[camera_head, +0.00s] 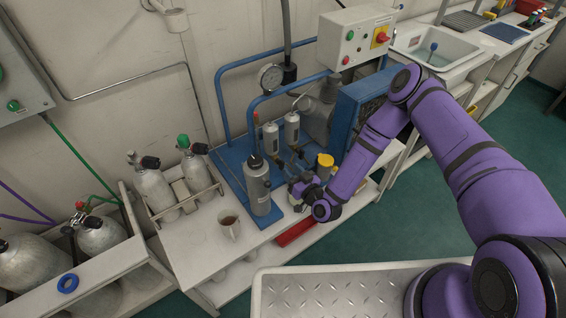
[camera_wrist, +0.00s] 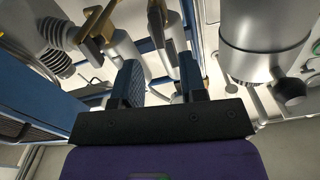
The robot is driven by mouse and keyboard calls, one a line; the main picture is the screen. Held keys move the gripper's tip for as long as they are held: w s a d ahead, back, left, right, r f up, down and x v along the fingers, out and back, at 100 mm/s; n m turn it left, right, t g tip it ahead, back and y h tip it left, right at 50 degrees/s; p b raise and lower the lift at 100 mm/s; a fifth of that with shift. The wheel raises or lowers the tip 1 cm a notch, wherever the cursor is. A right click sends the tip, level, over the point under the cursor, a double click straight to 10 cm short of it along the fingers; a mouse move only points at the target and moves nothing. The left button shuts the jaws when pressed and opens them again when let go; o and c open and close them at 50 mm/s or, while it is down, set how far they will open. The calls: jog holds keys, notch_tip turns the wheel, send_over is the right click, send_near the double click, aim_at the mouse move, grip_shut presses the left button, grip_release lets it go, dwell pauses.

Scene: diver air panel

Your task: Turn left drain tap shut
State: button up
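Two slim silver filter cylinders, the left one (camera_head: 271,138) and the right one (camera_head: 292,128), stand on the blue compressor frame. Small dark fittings (camera_head: 299,158) show low beside them; I cannot tell which is the left drain tap or how its handle is turned. My gripper (camera_head: 299,188) is low in front of the cylinders, beside the large grey cylinder (camera_head: 258,186). In the wrist view my gripper (camera_wrist: 160,78) has its two dark fingers apart, with nothing clearly held. Brass-coloured parts (camera_wrist: 98,28) and silver cylinders (camera_wrist: 122,52) show just beyond the fingertips.
The large grey cylinder (camera_wrist: 262,42) with a black knob (camera_wrist: 290,91) is close on the right in the wrist view. A mug (camera_head: 229,226), a red tray (camera_head: 296,232) and a yellow-capped container (camera_head: 324,164) are near. Green floor (camera_head: 420,222) is clear at right.

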aim_at(283, 162)
jog(key=x, duration=0.6)
jog(key=shift+s, duration=0.1)
grip_shut()
